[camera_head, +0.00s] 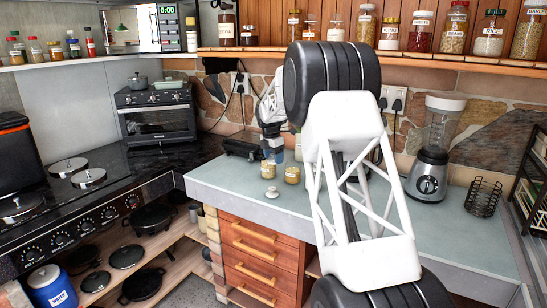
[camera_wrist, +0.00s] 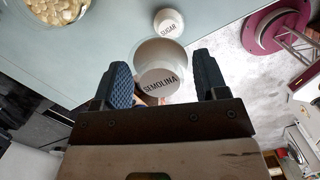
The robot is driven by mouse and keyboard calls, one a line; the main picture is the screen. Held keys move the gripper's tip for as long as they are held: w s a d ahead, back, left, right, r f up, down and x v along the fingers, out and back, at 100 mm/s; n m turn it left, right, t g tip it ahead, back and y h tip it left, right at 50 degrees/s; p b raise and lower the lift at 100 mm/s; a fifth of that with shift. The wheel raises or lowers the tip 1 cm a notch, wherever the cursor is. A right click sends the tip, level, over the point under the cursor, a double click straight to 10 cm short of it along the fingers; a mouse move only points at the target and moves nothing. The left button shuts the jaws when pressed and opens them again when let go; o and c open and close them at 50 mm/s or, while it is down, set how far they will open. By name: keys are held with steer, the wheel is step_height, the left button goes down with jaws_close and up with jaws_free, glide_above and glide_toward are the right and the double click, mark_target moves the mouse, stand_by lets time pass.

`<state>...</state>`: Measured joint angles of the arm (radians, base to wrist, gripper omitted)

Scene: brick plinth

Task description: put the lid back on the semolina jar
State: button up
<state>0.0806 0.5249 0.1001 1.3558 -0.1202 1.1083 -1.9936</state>
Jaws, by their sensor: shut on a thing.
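In the wrist view, a round pale lid (camera_wrist: 162,86) marked SEMOLINA sits between the two blue fingers of my gripper (camera_wrist: 165,78), which is shut on it. A pale, round jar (camera_wrist: 158,50) shows just beyond the lid, partly covered by it. In the head view, my gripper (camera_head: 272,150) points down just above this small jar (camera_head: 268,170) on the counter. The lid is hard to make out there. I cannot tell whether lid and jar touch.
A small round piece marked SUGAR (camera_wrist: 168,23) lies near the counter edge. Another jar (camera_head: 292,174), with chunky contents in the wrist view (camera_wrist: 58,8), stands close to the right. A blender (camera_head: 432,165) and wire basket (camera_head: 483,197) stand further right.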

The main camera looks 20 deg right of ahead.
steer(key=shift+d, duration=0.1)
steer(key=w+d+r+n, duration=0.1)
steer(key=w+d+r, duration=0.1)
steer(key=w+d, duration=0.6)
steer(key=d, duration=0.3)
steer(key=shift+d+r+n, duration=0.15)
steer(key=shift+r+n, duration=0.25)
steer(key=shift+w+f, duration=0.1)
steer(key=shift+f, duration=0.05)
steer(key=shift+f, duration=3)
steer(key=shift+f, duration=0.25)
stand_by(1.1)
steer(key=o, duration=1)
steer(key=shift+o, duration=0.4)
steer(key=shift+r, duration=0.15)
step_height(320, 180, up, 7)
stand_by(0.7)
